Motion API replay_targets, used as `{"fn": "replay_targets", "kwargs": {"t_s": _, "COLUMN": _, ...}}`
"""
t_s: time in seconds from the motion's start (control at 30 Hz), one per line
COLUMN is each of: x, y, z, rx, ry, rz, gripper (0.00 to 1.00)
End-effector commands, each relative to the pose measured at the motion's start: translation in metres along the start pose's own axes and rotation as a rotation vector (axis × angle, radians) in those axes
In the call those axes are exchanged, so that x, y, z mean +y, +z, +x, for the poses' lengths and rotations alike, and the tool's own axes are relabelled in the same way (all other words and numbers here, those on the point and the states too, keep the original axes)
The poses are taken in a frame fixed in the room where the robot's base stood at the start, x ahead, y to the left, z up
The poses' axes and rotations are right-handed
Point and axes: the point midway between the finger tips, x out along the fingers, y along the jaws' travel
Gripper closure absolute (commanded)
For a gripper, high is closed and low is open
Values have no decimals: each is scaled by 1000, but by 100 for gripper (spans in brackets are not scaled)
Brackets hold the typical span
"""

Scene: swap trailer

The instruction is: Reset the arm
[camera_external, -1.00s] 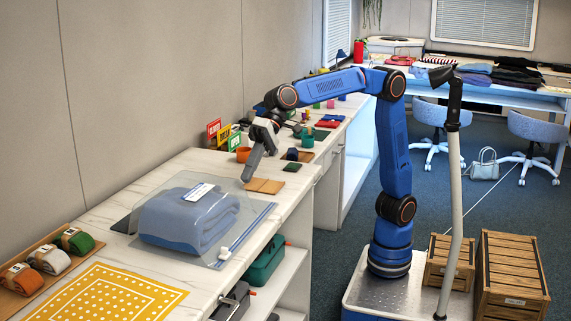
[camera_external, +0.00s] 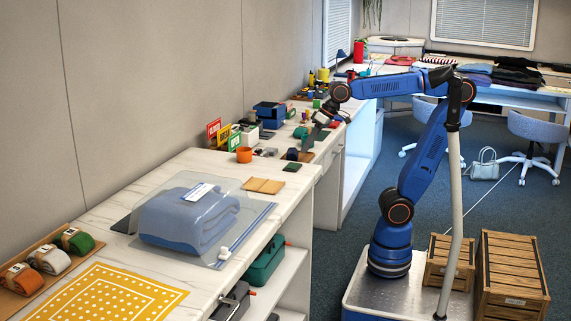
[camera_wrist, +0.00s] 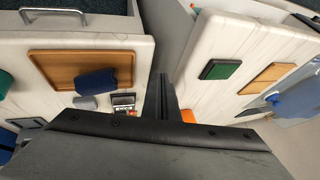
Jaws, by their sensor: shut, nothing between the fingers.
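My gripper (camera_external: 308,142) is at the end of my blue arm, above the far part of the long counter, pointing down. Its fingers (camera_wrist: 163,97) also show in the wrist view, together and with nothing between them. The fingers hang over the gap between two counter sections. Around them, a wooden board (camera_wrist: 82,68) with a dark blue item (camera_wrist: 97,80) lies on one section. A green square (camera_wrist: 220,69) lies on the other section. My gripper appears apart from these things.
On the near counter lie a bagged blue blanket (camera_external: 190,218), a yellow dotted cloth (camera_external: 105,295), a tan folded piece (camera_external: 263,186) and an orange cup (camera_external: 244,154). Colored cards (camera_external: 225,134) stand by the wall. Wooden crates (camera_external: 511,275) stand on the floor beside my base.

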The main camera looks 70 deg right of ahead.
Motion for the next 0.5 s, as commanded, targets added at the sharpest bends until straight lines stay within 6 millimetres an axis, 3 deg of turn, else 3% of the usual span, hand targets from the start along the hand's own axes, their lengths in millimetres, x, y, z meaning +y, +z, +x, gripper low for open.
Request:
{"fn": "replay_targets", "kwargs": {"t_s": 0.03, "x": 25, "y": 16, "z": -3, "rx": 4, "ry": 31, "rz": 1, "gripper": 100}}
{"fn": "replay_targets", "kwargs": {"t_s": 0.2, "x": 94, "y": 74, "z": -6, "rx": -6, "ry": 134, "rz": -23, "gripper": 100}}
{"fn": "replay_targets", "kwargs": {"t_s": 0.3, "x": 127, "y": 110, "z": -5, "rx": -17, "ry": 189, "rz": -35, "gripper": 100}}
{"fn": "replay_targets", "kwargs": {"t_s": 0.5, "x": 166, "y": 160, "z": -2, "rx": -43, "ry": 260, "rz": -52, "gripper": 100}}
